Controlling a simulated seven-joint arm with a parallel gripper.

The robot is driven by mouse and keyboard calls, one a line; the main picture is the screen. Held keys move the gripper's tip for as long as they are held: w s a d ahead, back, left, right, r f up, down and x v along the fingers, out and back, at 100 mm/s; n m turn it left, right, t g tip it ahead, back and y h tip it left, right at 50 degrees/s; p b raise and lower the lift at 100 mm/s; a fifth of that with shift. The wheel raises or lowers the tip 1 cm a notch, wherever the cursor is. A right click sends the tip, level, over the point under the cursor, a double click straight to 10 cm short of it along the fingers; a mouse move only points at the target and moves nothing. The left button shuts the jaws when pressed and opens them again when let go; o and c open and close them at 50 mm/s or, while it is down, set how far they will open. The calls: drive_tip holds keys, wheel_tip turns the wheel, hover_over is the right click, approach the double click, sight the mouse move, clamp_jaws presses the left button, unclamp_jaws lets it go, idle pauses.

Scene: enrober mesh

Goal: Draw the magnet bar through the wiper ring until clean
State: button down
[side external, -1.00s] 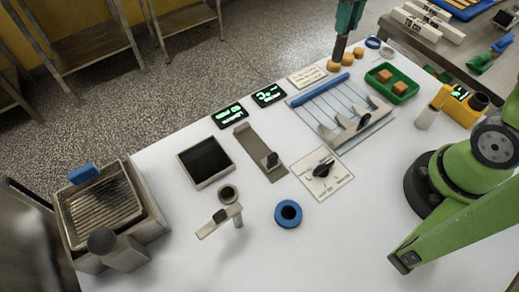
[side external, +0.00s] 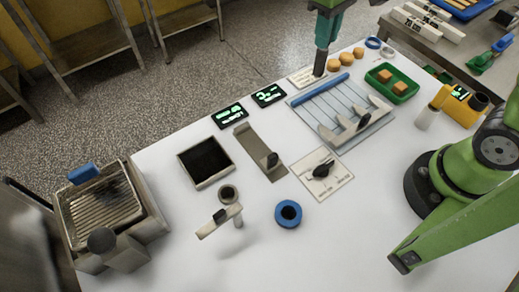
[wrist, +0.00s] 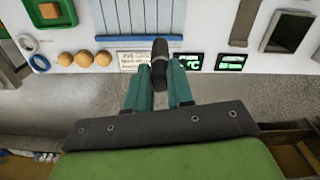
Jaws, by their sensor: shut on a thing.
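My gripper (side external: 322,52) is at the back edge of the white table, above the white label card. Its teal fingers are shut on a dark cylindrical bar, which I take for the magnet bar (wrist: 160,50). In the wrist view the bar sticks out past the fingertips (wrist: 159,80). In the side view only its dark lower end (side external: 320,66) shows. A thick blue ring (side external: 288,223) lies flat at the front middle, and a smaller grey ring (side external: 228,201) sits beside a post-mounted bar. I cannot tell which is the wiper ring. Both are well apart from the gripper.
A slatted mesh frame (side external: 377,126) lies right of centre, with a dial plate (side external: 336,184) in front. Several round tan pieces (side external: 346,58) and a green tray (side external: 410,72) are near the gripper. A dark square pan (side external: 181,158) and ridged box (side external: 159,218) stand left.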

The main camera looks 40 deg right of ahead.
drive_tip(key=s+a+f+m, duration=0.1)
drive_tip(key=s+a+m, duration=0.2)
drive_tip(key=s+a, duration=0.7)
drive_tip(key=s+a+f+m, duration=0.2)
drive_tip(key=s+a+m, duration=0.1)
drive_tip(key=s+a, duration=0.7)
drive_tip(key=a, duration=0.3)
drive_tip(key=shift+a+f+m, duration=0.25)
drive_tip(key=shift+a+m, duration=0.05)
drive_tip(key=shift+m, duration=0.1)
drive_tip(key=shift+f, duration=5.85)
